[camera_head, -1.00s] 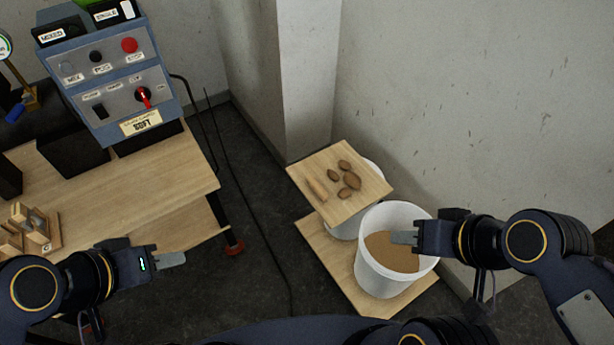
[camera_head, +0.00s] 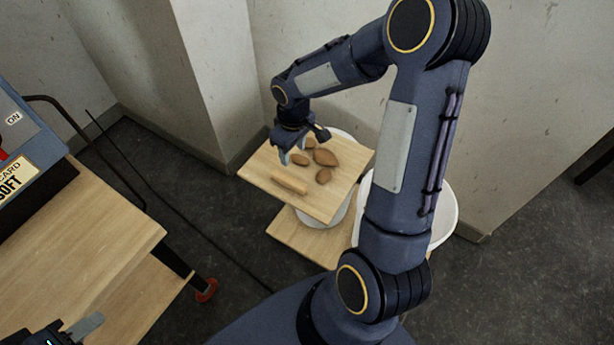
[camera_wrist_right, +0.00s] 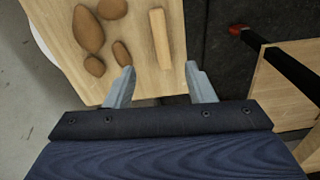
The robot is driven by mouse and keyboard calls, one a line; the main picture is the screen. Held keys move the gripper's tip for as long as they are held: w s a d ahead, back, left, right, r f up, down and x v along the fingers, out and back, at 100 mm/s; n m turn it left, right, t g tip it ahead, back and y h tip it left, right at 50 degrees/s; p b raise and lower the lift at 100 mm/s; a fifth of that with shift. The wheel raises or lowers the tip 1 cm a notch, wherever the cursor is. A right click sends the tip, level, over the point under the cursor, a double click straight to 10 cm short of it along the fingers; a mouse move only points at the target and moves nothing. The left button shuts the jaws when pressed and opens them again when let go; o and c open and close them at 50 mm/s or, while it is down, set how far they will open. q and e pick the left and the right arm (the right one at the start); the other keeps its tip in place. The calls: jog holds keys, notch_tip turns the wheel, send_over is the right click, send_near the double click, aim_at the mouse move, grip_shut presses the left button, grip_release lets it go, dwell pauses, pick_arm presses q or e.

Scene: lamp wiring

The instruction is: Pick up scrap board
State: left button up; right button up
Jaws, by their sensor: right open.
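A square wooden board (camera_head: 327,205) lies on a white bucket by the wall corner. On it lie a pale wooden strip (camera_head: 289,184) and several brown potato-like lumps (camera_head: 326,157). My right gripper (camera_head: 293,152) is open and empty over the board's far left part. In the right wrist view, my open fingers (camera_wrist_right: 160,78) are at the board's (camera_wrist_right: 140,30) near edge, and the strip (camera_wrist_right: 159,38) lies ahead between them, not gripped. My left gripper (camera_head: 85,325) is at the bottom left, partly cut off; its jaw state is unclear.
A white bucket (camera_head: 447,205) stands right of the board, partly hidden by my right arm. Another wooden board (camera_head: 290,240) is below. A workbench (camera_head: 90,240) with a control box (camera_head: 20,165) is at the left. Dark floor lies between.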

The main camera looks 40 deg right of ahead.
jog(key=n+b, duration=0.1)
jog(key=b, duration=0.1)
send_over(289, 180)
jog(key=shift+g, duration=0.3)
jog(key=f, duration=0.6)
jog(key=d+f, duration=0.1)
jog(key=f, duration=0.3)
jog(key=shift+f, duration=0.1)
jog(key=f, duration=0.2)
jog(key=f+b, duration=0.2)
jog(key=f, duration=0.1)
jog(key=shift+a+f, duration=0.3)
jog(key=shift+a, duration=0.1)
pick_arm(q)
notch_tip(289, 180, down, 5)
jog(key=shift+f, duration=0.2)
pick_arm(e)
jog(key=shift+r, duration=0.1)
grip_shut()
